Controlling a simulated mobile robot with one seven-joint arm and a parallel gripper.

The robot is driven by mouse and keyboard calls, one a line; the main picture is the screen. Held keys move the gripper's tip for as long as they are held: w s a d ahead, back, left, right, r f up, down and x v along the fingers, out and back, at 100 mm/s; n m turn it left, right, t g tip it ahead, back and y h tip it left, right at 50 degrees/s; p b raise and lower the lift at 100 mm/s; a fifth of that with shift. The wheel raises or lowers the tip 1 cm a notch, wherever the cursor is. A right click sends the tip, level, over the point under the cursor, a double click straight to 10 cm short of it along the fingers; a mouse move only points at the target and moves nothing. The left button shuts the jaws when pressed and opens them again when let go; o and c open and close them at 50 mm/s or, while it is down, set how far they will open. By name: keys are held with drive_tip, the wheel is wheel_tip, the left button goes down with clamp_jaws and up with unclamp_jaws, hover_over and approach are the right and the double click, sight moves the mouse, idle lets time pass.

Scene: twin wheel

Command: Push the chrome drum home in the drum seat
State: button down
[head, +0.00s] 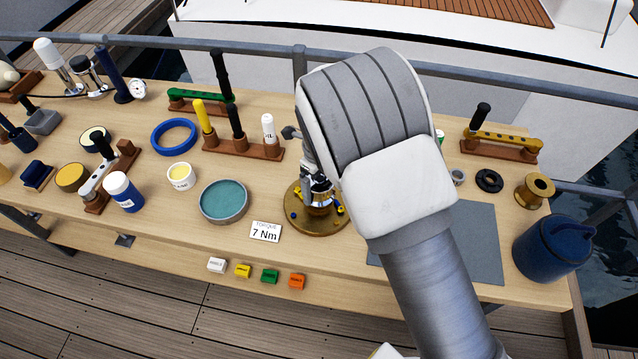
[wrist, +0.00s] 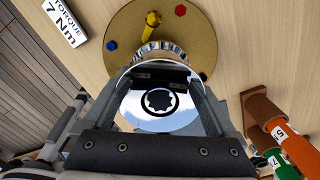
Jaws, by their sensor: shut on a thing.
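The chrome drum (wrist: 146,108) fills the middle of the wrist view, its shiny top face showing a dark star-shaped socket. My gripper (wrist: 160,78) is shut on it, one finger on each side. Beyond the drum, a ribbed metal ring (wrist: 165,47) shows against the round brass base (wrist: 205,22). In the head view the brass base (head: 300,222) is on the table, with my gripper (head: 318,192) over it and only a little of the drum visible. The drum's lower end and the drum seat are hidden, so I cannot tell how deep it sits.
A yellow peg (wrist: 150,26) and red and blue hex heads stand on the base. A torque card (head: 265,232) and teal-topped round tin (head: 223,201) are to the left. Wooden tool racks (head: 243,148) stand behind. A grey mat (head: 482,240) lies right, partly behind my arm.

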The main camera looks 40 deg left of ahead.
drive_tip(key=shift+f+b, duration=0.65)
drive_tip(key=shift+f, duration=0.35)
unclamp_jaws()
wheel_tip(320, 180, up, 18)
drive_tip(key=shift+f+b, duration=0.2)
drive_tip(key=shift+b, duration=0.15)
drive_tip(key=shift+w, duration=0.1)
